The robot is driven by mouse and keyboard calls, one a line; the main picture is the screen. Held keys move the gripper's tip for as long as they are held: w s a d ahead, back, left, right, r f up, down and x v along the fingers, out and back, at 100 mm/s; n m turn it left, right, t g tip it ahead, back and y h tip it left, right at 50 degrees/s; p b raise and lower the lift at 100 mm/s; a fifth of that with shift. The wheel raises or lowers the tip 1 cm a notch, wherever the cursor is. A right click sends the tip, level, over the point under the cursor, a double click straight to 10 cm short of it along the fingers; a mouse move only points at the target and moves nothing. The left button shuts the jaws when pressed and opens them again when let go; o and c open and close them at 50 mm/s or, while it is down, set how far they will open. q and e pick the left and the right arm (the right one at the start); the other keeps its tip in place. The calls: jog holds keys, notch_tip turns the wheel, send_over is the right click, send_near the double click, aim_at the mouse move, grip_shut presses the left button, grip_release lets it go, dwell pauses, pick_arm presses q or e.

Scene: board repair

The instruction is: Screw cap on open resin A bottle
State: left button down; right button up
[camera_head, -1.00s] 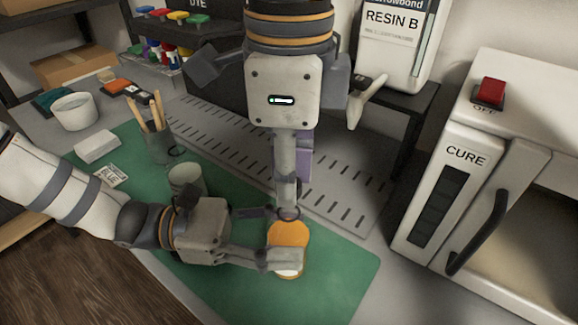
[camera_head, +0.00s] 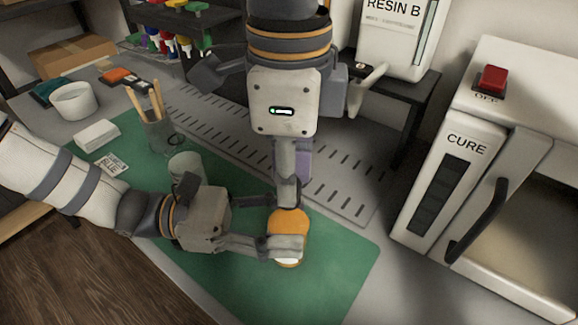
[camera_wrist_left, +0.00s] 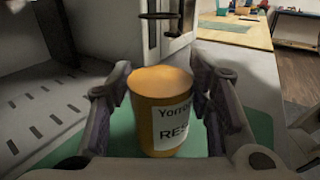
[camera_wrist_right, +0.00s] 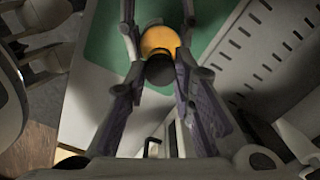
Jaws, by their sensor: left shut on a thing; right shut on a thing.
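An orange resin bottle (camera_head: 288,222) with a white label stands over the green mat (camera_head: 335,265). My left gripper (camera_head: 285,246) is shut around its side. In the left wrist view the bottle (camera_wrist_left: 160,112) is upright between the fingers, with a plain orange top and no cap visible on it. My right gripper (camera_wrist_right: 160,75) points down from above, shut on a dark round cap (camera_wrist_right: 161,72). In the right wrist view the cap overlaps the bottle's edge. In the head view my right fingertips hide the cap at the bottle's far side; I cannot tell whether they touch.
A white cup (camera_head: 187,168) and a tool holder (camera_head: 160,135) stand left of my grippers. The CURE oven (camera_head: 440,195) is at the right, and a RESIN B container (camera_head: 400,45) is at the back. The mat's front right is clear.

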jog(key=shift+f, duration=0.4)
